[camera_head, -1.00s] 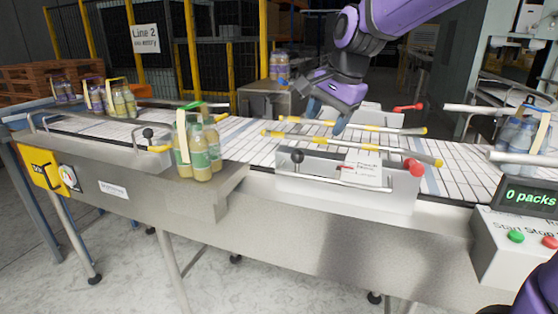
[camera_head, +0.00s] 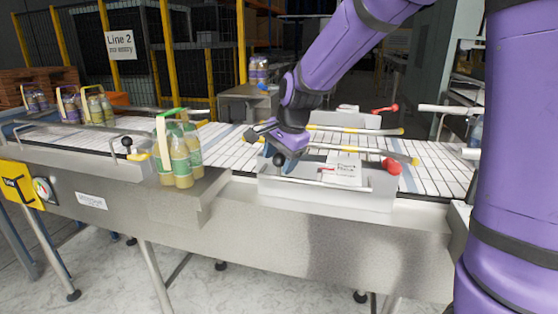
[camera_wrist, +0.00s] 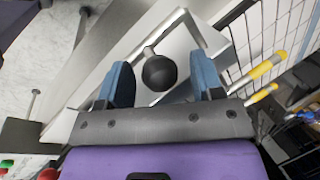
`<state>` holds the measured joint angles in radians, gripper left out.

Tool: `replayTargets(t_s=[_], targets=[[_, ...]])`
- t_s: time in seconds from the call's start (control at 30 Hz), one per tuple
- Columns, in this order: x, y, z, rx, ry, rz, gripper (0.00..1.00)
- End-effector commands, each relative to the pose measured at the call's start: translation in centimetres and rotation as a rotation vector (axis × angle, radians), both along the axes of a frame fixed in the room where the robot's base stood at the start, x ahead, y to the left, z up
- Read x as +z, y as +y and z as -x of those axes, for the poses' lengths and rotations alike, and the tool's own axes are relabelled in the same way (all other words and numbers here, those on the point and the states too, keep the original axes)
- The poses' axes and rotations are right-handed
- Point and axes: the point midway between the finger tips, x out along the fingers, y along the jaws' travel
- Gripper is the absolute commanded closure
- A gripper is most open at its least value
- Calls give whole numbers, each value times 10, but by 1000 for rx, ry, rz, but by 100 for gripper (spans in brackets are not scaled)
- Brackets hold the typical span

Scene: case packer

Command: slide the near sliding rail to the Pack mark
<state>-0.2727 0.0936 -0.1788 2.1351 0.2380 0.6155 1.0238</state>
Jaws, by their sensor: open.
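The near sliding rail (camera_head: 375,154) is a grey rod with a yellow tip, on the near side of the conveyor above a metal block (camera_head: 315,196). Its left end is hidden behind my gripper. A black ball knob (camera_head: 279,159) is at the block's left, and a red knob (camera_head: 391,167) at its right. A white plate (camera_head: 344,169) is on the block; I cannot read a Pack mark. My gripper (camera_head: 272,150) is at the black knob. In the wrist view, the black knob (camera_wrist: 160,73) lies between the open blue fingers of my gripper (camera_wrist: 161,68), with gaps on both sides.
The far rail (camera_head: 355,129) runs behind, with a red knob (camera_head: 388,107). Bottles with a green carrier (camera_head: 179,158) stand left of the block, beside another black knob (camera_head: 127,142). More bottle packs (camera_head: 98,107) are farther left. The belt (camera_head: 222,144) between is clear.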

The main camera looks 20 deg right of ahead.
Motion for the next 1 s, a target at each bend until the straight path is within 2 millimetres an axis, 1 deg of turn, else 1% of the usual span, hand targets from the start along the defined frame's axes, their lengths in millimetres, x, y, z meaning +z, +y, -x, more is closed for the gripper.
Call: replayTargets(t_s=[0.1, 0.37, 0.4, 0.57, 0.6, 0.67, 0.83, 1.0], targets=[[-5, 1, -1, 0, 1, 0, 39], [-7, 1, -2, 1, 0, 0, 39], [-6, 1, -2, 1, 0, 0, 42], [-6, 1, -2, 1, 0, 0, 78], [-6, 1, -2, 1, 0, 0, 88], [-6, 1, -2, 1, 0, 0, 100], [-6, -2, -6, -1, 1, 1, 100], [-7, -17, -27, -3, -1, 0, 100]])
